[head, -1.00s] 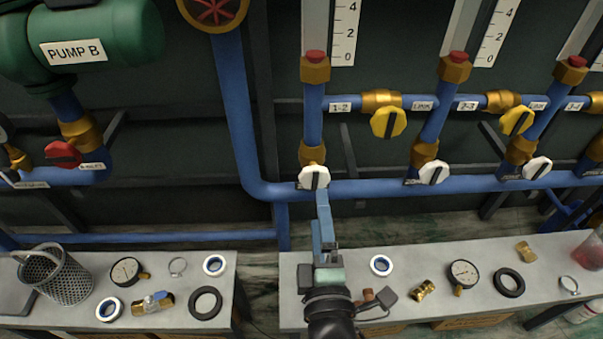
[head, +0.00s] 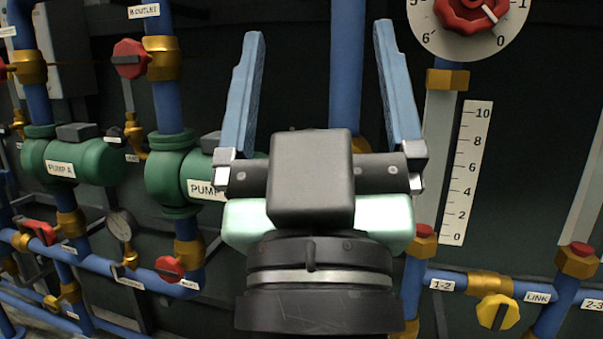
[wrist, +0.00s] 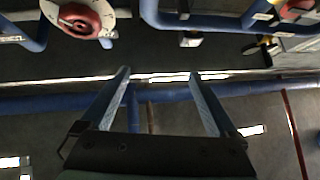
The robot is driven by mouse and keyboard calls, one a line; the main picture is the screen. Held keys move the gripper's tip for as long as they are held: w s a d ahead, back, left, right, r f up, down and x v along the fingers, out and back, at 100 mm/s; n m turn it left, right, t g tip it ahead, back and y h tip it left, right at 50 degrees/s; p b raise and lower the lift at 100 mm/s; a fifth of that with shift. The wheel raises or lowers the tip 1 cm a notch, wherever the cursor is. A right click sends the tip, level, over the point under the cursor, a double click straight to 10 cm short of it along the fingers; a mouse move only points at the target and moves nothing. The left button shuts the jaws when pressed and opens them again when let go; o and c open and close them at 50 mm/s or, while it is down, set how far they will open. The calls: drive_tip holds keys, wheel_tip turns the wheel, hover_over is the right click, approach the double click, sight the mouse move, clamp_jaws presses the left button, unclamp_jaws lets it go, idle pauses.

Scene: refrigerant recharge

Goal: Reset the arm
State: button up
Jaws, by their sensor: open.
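My gripper (head: 318,95) is raised large in the middle of the head view, its two blue fingers spread wide and pointing up. Nothing is between the fingers. In the wrist view my gripper (wrist: 160,80) also shows open and empty, with dark wall and blue pipes beyond it. My wrist and gripper body hide part of the pump labelled PUMP and the pipes behind it.
Green PUMP A (head: 75,163) and a second green pump (head: 172,175) stand at left with red-handled valves. At right are a red-knobbed dial (head: 472,12), a 0–10 scale (head: 466,172) and a yellow valve handle (head: 497,312) on a blue pipe. No bench shows in the head view.

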wheel_tip(320, 180, up, 41)
drive_tip(key=s+a+m+y+p, duration=0.1)
drive_tip(key=s+p, duration=0.1)
drive_tip(key=p, duration=3.6)
drive_tip(key=shift+s+t, duration=0.2)
drive_tip(key=shift+t, duration=0.2)
